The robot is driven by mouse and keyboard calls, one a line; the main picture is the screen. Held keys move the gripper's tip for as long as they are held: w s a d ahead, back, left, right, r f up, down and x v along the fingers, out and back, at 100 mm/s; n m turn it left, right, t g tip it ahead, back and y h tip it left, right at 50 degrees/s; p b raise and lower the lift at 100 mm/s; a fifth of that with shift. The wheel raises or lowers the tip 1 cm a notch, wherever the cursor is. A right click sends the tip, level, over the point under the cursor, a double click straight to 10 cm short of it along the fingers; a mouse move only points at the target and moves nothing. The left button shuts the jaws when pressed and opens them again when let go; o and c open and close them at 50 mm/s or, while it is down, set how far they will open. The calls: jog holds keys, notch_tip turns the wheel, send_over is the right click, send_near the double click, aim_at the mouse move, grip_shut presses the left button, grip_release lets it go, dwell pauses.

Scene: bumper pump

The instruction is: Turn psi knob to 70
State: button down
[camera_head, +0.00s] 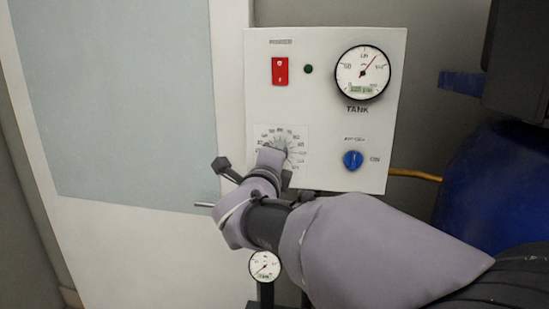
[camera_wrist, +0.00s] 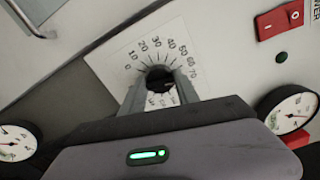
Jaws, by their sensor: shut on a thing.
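The psi knob (camera_wrist: 159,77) is dark and round, at the centre of a white scale plate (camera_wrist: 143,52) marked from 0 through 70 and beyond. My gripper (camera_wrist: 160,88) is shut on the knob, one finger on each side of it. In the head view my gripper (camera_head: 272,160) covers the knob and the lower left of the scale plate (camera_head: 299,136). The knob's pointer is not clear in either view, so I cannot tell its setting.
The white control panel (camera_head: 325,105) carries a red switch (camera_head: 280,71), a green light (camera_head: 308,69), the TANK gauge (camera_head: 362,73) and a blue knob (camera_head: 353,159). A small gauge (camera_head: 265,266) sits below my arm. A blue tank (camera_head: 490,190) stands at right.

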jog(key=shift+m, duration=0.9)
jog(key=c, duration=0.9)
grip_release()
jog(key=shift+s, duration=0.1)
jog(key=s+a+p, duration=0.2)
jog(key=s+a, duration=0.1)
jog(key=s, duration=1.4)
jog(key=shift+a+p, duration=0.15)
jog(key=shift+p, duration=0.15)
jog(key=shift+w, duration=0.15)
